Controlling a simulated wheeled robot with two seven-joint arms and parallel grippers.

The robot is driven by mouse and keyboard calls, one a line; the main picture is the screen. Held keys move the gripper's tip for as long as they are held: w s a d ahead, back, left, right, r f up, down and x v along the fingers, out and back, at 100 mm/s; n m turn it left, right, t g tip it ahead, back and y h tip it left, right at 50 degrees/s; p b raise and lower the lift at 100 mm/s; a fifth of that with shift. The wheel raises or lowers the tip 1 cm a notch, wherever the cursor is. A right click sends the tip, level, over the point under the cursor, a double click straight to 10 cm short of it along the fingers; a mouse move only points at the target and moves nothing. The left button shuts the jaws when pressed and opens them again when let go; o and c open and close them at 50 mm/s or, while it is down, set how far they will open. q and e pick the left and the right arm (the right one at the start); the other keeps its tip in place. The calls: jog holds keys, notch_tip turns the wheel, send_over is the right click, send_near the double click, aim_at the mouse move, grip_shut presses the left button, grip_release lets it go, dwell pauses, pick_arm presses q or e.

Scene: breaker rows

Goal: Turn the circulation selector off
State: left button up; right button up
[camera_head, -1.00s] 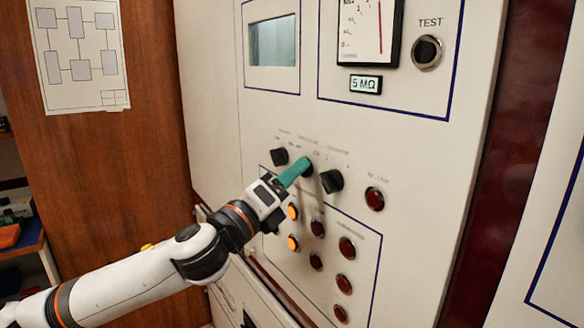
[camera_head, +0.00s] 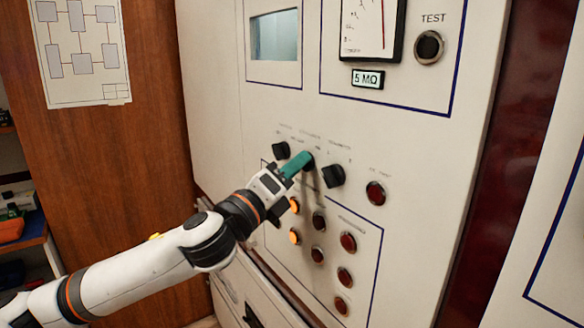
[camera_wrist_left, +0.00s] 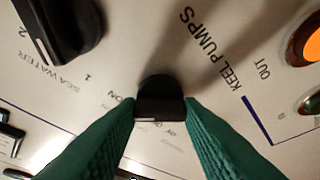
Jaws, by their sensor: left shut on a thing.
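The middle black selector knob (camera_head: 309,160) sits in a row of three on the pale panel. My left gripper (camera_head: 298,165) reaches it from the lower left with its green fingers. In the left wrist view the two fingers are shut on this knob (camera_wrist_left: 160,98), one on each side. Small ON and OFF style lettering shows beside the knob, partly hidden by the fingers. The knob's name is too small to read in the head view. My right gripper is not in view.
A black knob (camera_head: 281,150) stands to the left and another (camera_head: 333,175) to the right, both close to my fingers. Lit orange lamps (camera_head: 294,237) and several dark red lamps (camera_head: 348,242) lie below. A TEST button (camera_head: 429,47) and a meter (camera_head: 370,28) are higher up.

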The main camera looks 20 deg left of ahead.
pick_arm(q)
jog(key=shift+w+r+n+g+y+p, duration=0.2)
jog(key=shift+n+g+p, duration=0.8)
jog(key=shift+n+p, duration=2.3)
jog(key=shift+s+r+n+g+y+p, duration=0.2)
jog(key=shift+n+g+y+p, duration=0.6)
jog(key=shift+n+p, duration=2.45)
jog(key=shift+w+r+n+g+y+p, duration=0.2)
jog(key=shift+n+g+p, duration=1.4)
jog(key=shift+p, duration=3)
jog(key=shift+a+r+n+t, duration=0.1)
jog(key=shift+n+t, duration=0.25)
jog(key=shift+t, duration=0.05)
jog(key=o, duration=1)
jog(key=shift+c, duration=0.2)
jog(key=shift+s, duration=0.1)
